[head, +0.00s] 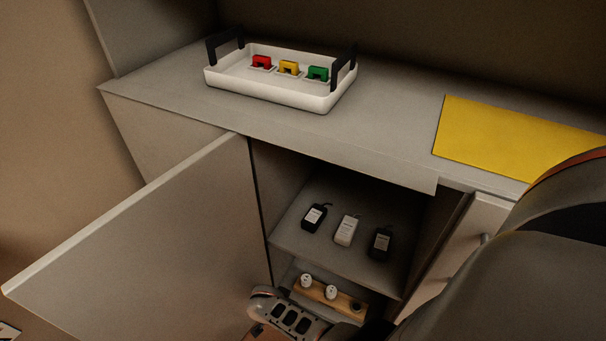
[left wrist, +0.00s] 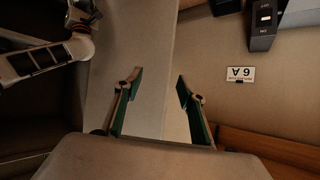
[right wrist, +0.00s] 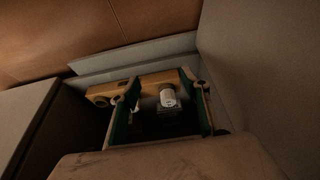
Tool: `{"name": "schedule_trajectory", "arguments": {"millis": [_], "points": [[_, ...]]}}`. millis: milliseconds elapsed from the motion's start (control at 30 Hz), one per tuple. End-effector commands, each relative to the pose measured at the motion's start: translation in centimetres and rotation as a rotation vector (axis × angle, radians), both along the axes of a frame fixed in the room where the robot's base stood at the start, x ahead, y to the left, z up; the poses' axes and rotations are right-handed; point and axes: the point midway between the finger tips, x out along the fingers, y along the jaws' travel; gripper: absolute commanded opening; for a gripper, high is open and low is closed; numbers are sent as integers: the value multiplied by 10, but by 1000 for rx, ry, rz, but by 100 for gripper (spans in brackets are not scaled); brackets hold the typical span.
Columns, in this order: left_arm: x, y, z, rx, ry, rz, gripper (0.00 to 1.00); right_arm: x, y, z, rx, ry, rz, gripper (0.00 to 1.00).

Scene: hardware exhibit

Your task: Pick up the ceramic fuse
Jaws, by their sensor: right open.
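Two white ceramic fuses stand at a wooden rack (head: 317,293) low in the open cabinet, one at the left (head: 307,281) and one near the middle (head: 331,292). In the right wrist view my right gripper (right wrist: 161,96) is open before the rack. One white fuse (right wrist: 168,95) shows between its fingers, nearer the right finger. I cannot tell whether they touch. The other fuse is not clear there. My left gripper (left wrist: 160,85) is open and empty, with a pale panel behind it. Neither gripper's fingertips are clear in the head view.
The open cabinet door (head: 150,225) stands at the left. Several labelled blocks, including a white one (head: 346,230), sit on the shelf above. On top are a white tray (head: 270,95) with coloured clips and a yellow mat (head: 510,137). Cabinet walls leave little side room.

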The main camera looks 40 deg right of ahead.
Motion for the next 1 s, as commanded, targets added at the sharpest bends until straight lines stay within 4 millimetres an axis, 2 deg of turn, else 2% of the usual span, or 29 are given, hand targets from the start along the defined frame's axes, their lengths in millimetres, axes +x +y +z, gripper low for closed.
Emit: {"name": "schedule_trajectory", "arguments": {"millis": [100, 433, 700, 867, 1000], "points": [[1, 0, 1, -3, -2, 1, 40, 11, -25, 2, -4, -3, -1, 46], [1, -4, 1, -19, -4, 3, 40, 33, -81, -1, -2, 0, 1, 46], [0, -5, -1, -26, 0, 5, 40, 40, -97, -3, 0, 0, 2, 46], [-7, -11, -12, -56, 24, 9, 40, 35, -104, -30, -1, 13, 3, 46], [2, -23, 3, -110, -4, 17, 40, 37, -111, -46, -1, 12, 2, 46]]}}
